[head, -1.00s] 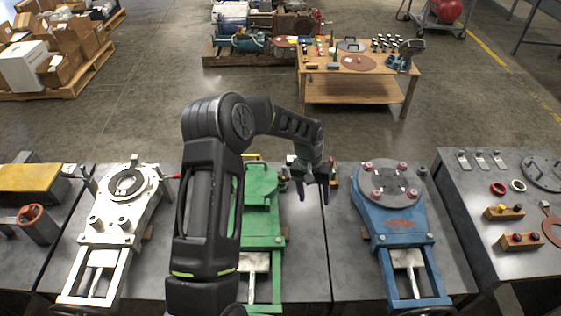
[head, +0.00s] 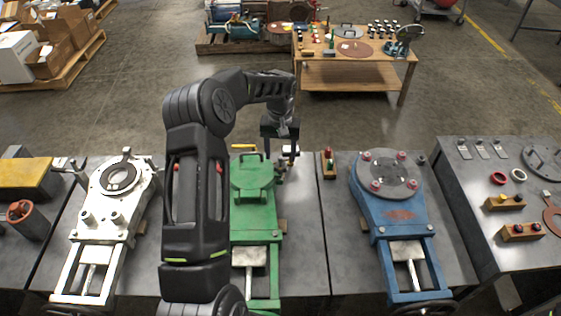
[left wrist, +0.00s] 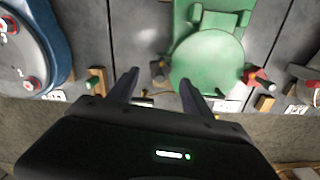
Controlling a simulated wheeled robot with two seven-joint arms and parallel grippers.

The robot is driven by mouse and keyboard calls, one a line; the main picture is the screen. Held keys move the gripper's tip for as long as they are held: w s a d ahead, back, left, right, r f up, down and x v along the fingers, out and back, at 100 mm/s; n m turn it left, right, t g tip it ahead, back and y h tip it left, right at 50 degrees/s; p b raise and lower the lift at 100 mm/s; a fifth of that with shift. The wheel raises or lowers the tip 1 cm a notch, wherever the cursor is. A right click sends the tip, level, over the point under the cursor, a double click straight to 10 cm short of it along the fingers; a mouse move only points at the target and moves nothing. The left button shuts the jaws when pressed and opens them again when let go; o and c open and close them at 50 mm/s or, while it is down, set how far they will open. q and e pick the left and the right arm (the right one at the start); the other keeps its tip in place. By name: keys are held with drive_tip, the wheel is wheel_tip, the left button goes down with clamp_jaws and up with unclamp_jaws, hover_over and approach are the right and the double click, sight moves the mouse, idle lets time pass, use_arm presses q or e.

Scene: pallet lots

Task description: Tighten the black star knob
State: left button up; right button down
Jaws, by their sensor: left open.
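The green valve body (head: 254,205) lies on the grey bench, with its round green lid (head: 252,177) toward the far end. A small dark knob (head: 280,173) is at the right side of this lid; its star shape is too small to make out. In the left wrist view the dark knob (left wrist: 158,70) is left of the green lid (left wrist: 208,62), seen between my finger tips. My left gripper (head: 279,150) is open and empty, pointing down near the knob. Contact with it cannot be told. My right gripper is not in view.
The white valve (head: 108,210) and the blue valve (head: 395,215) flank the green one. A small block with red and green pegs (head: 329,165) stands right of the knob. A red-tipped handle (left wrist: 258,78) juts from the lid's other side. The bench is clear around (head: 310,230).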

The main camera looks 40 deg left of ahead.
sight(281, 168)
use_arm(q)
drive_tip(key=shift+f+p, duration=0.35)
drive_tip(key=shift+f, duration=2)
drive_tip(key=shift+c, duration=0.2)
clamp_jaws()
